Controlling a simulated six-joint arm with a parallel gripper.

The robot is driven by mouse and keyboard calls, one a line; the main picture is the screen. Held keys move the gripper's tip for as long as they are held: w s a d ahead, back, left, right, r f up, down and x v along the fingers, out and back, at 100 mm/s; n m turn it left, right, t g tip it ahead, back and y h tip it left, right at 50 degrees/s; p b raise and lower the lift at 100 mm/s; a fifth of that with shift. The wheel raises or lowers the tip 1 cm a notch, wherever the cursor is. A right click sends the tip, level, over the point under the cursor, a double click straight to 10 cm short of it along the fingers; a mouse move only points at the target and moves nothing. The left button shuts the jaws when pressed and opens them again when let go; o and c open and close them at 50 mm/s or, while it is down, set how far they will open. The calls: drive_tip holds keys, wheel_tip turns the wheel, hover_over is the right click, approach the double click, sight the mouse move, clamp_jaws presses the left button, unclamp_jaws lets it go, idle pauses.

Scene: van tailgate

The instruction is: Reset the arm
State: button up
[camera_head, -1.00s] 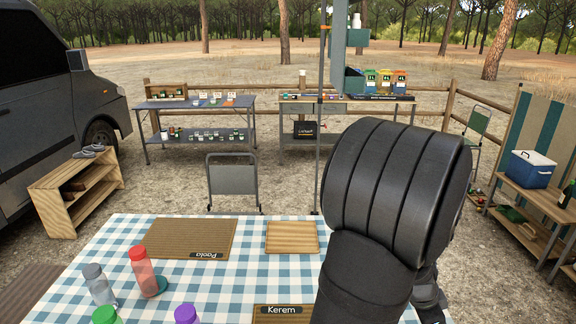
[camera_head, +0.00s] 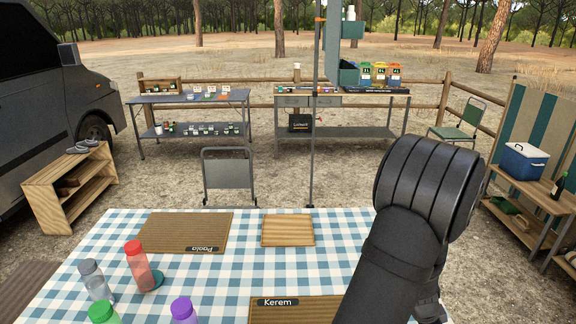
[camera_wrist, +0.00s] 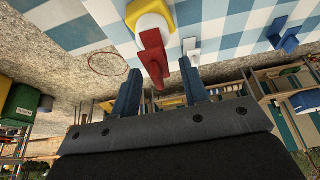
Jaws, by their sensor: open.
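My arm (camera_head: 400,250) rises at the right of the head view, over the right side of the checkered table. Its gripper end is hidden there. In the wrist view my gripper (camera_wrist: 161,68) is open, with its two blue fingers apart. A red piece (camera_wrist: 153,55) shows between and beyond the fingertips, near a yellow-and-white object (camera_wrist: 150,15) by the checkered cloth. I see no contact with the fingers. A small white piece (camera_wrist: 191,50) shows near the right finger, and blue pieces (camera_wrist: 285,38) lie farther right.
The checkered table (camera_head: 215,275) holds a mat labelled Paola (camera_head: 185,230), a wooden board (camera_head: 288,230), a mat labelled Kerem (camera_head: 300,310), a red bottle (camera_head: 138,264), a grey bottle (camera_head: 95,281), a green bottle (camera_head: 103,313) and a purple bottle (camera_head: 184,311). A chair (camera_head: 228,170) stands behind.

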wheel_tip(320, 180, up, 3)
drive_tip(key=shift+r, duration=0.1)
drive_tip(key=s+d+r, duration=0.2)
drive_tip(key=s+r, duration=0.5)
drive_tip(key=s, duration=0.4)
drive_tip(key=w+d+f, duration=0.4)
drive_tip(key=w, duration=0.3)
drive_tip(key=w+d+f, duration=0.4)
drive_tip(key=w, duration=0.4)
drive_tip(key=shift+d, duration=0.25)
drive_tip(key=s+a+r, duration=0.3)
drive_tip(key=s, duration=0.4)
drive_tip(key=s+a+r, duration=0.4)
drive_tip(key=s, duration=0.3)
drive_tip(key=shift+s+a+r, duration=0.2)
